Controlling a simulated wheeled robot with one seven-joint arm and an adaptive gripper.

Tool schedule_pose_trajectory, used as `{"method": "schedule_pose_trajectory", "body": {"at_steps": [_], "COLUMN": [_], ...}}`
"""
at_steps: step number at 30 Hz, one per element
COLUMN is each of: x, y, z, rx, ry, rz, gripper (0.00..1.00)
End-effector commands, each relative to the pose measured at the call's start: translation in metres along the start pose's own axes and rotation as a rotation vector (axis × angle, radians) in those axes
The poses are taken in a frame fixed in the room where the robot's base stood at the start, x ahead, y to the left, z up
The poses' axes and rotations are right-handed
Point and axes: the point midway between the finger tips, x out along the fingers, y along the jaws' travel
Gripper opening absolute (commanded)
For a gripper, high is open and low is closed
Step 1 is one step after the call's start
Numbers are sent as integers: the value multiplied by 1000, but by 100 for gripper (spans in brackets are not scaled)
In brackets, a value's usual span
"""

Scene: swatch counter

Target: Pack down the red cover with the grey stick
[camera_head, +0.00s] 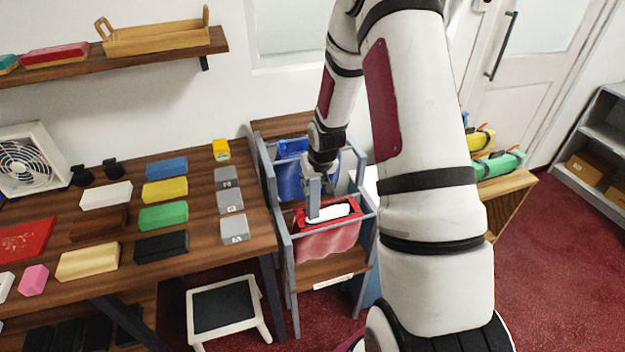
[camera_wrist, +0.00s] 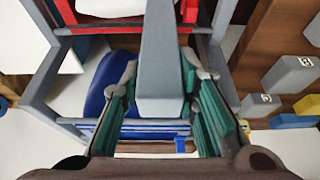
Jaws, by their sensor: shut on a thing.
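My gripper (camera_head: 318,176) is shut on the grey stick (camera_head: 314,198); the stick also shows between the finger pads in the wrist view (camera_wrist: 162,62). The stick points down at the red cover (camera_head: 325,242), which hangs open in the grey-blue frame. A white bundle (camera_head: 332,212) lies in the cover's mouth, inside its red rim. The stick's lower end is at the left part of the bundle; I cannot tell whether it touches. The red rim (camera_wrist: 88,30) and white bundle (camera_wrist: 110,8) show at the top of the wrist view, partly hidden by the stick.
A blue cover (camera_head: 289,180) hangs behind the red one in the same frame (camera_head: 286,240). The table (camera_head: 200,262) to the left holds coloured blocks and grey labelled blocks (camera_head: 235,229). A white step stool (camera_head: 228,308) stands on the floor in front.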

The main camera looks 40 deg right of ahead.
Motion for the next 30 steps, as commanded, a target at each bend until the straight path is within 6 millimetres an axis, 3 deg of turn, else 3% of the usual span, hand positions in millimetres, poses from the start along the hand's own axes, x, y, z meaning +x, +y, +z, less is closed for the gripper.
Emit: {"method": "schedule_pose_trajectory", "body": {"at_steps": [30], "x": [39], "y": [0], "z": [16], "rx": [-1], "ry": [0], "rz": [0], "gripper": [6]}}
